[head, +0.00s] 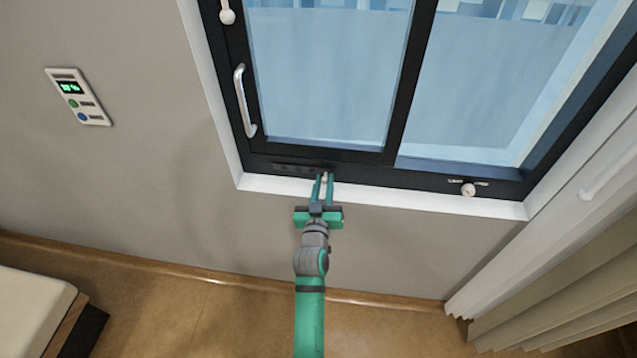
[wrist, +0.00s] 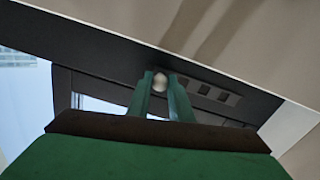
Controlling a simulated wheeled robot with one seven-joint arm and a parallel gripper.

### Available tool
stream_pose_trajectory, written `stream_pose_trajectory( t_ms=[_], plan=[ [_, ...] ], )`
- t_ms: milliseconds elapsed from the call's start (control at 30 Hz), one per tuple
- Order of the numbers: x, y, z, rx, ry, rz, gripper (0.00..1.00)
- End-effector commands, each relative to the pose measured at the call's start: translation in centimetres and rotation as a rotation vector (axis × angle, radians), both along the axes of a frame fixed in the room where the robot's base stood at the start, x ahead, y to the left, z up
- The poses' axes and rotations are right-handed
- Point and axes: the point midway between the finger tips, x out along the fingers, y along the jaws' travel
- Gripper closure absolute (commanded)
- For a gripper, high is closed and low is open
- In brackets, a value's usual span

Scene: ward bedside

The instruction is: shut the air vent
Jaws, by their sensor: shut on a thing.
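My gripper (head: 324,181) reaches up to the bottom rail of the dark window frame, its two green fingers shut on a small pale knob (wrist: 160,81). In the wrist view the knob sits between the fingertips of my gripper (wrist: 160,83). The air vent (head: 290,168) is a dark strip in the lower rail, just left of the fingers in the head view. Several of its slots (wrist: 218,94) show to the right of the fingers in the wrist view. The fingers partly hide the knob and part of the strip.
Another white knob (head: 468,190) sits on the rail at right. A silver handle (head: 244,101) and a round knob (head: 227,16) are on the left frame. A white sill (head: 420,203) runs below; a curtain (head: 560,270) hangs right. A control panel (head: 78,97) is on the wall.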

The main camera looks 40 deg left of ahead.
Motion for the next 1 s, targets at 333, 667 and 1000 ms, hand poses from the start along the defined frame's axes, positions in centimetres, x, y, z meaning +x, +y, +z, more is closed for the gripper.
stream_pose_trajectory(
  t_ms=[333,667,1000],
  plan=[
    [0.0,-0.2,0.0,0.001,0.000,-0.006,1.00],
    [0.1,-0.3,0.0,0.001,0.000,-0.009,0.69],
    [-1.7,-1.3,-0.1,-0.001,0.001,-0.008,0.69]
  ],
)
